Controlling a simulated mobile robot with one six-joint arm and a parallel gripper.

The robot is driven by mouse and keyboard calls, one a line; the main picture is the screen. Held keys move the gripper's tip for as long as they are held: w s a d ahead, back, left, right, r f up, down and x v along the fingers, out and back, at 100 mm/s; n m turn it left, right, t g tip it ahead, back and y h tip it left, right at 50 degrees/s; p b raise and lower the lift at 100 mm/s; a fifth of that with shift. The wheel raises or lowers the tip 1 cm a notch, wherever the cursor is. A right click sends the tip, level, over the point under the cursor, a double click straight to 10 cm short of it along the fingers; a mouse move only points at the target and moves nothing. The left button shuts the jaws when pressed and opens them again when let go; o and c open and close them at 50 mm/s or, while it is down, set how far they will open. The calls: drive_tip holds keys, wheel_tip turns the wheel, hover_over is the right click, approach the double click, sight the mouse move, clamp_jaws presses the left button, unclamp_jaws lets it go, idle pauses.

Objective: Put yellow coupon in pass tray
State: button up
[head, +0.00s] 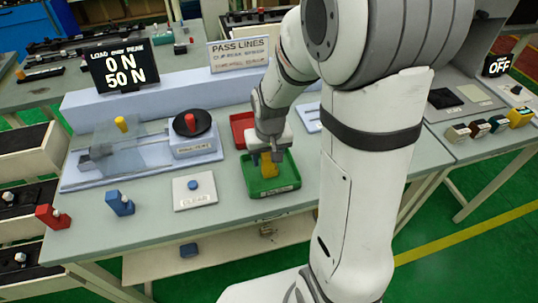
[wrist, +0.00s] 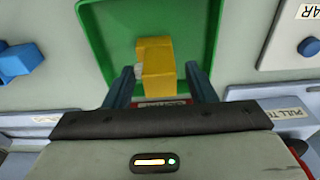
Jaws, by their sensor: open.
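The yellow coupon (wrist: 157,68) is a block standing out against the green floor of the green tray (wrist: 101,45). In the head view the coupon (head: 269,168) shows inside the green tray (head: 278,190), below my gripper (head: 267,160). In the wrist view my gripper (wrist: 160,84) is open, with one dark blue finger on each side of the coupon and a gap to each. I cannot tell whether the coupon lies flat on the tray floor. The label on the tray's front rim is too small to read.
A red tray (head: 241,125) stands behind the green one. To the left are a CLEAR button (head: 194,188), a blue clip part (head: 119,203) and a red one (head: 52,216). A test rig (head: 122,150) with a display (head: 121,68) reading 0 N, 50 N stands further back.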

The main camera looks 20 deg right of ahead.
wheel_tip(320, 180, up, 11)
drive_tip(key=s, duration=0.1)
drive_tip(key=s+d+r+t, duration=0.1)
drive_tip(key=s+r, duration=0.2)
drive_tip(key=s, duration=1)
drive_tip(key=shift+s+r+t, duration=0.15)
drive_tip(key=shift+s+t, duration=0.05)
drive_tip(key=shift+t, duration=0.1)
idle(1.3)
